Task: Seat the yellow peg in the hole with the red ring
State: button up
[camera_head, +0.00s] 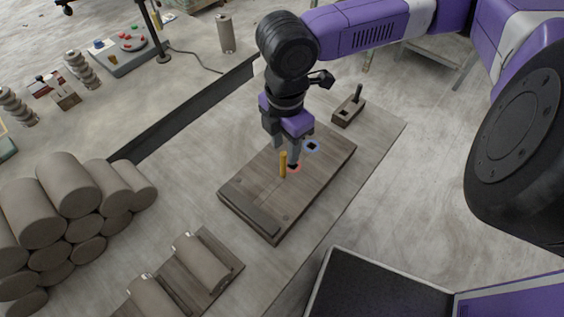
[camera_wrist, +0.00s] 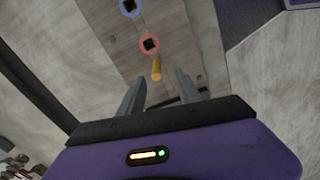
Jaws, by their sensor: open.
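Whether the peg's foot sits in something is hidden. My gripper (camera_head: 286,156) is open and points down over the board.
A blue ring (camera_head: 312,146) around another dark hole lies farther up the board. A raised dark strip (camera_head: 249,207) runs along the board's near end. A small block with an upright handle (camera_head: 348,108) stands beyond the board. Grey clay cylinders (camera_head: 60,200) are stacked at left.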

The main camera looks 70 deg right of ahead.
aim_at(284, 161)
jog(key=f, duration=0.6)
jog(key=shift+w+d+f, duration=0.15)
jog(key=shift+w+f, duration=0.1)
jog(key=shift+f, duration=0.05)
jog(key=shift+c, duration=0.4)
grip_shut()
